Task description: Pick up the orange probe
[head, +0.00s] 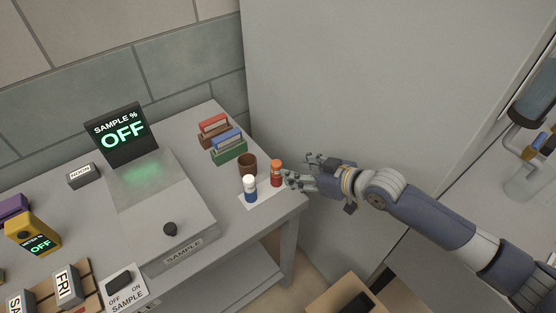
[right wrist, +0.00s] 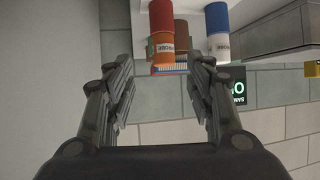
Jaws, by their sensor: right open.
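I see no contact in either view. My left gripper is out of view.
A blue-and-white probe (head: 250,189) stands left of the orange one, with a brown cup (head: 247,164) behind. Small racks (head: 228,147) stand farther back. The SAMPLE unit (head: 170,213) fills the table's middle. A tall grey panel (head: 350,90) rises behind my right arm.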

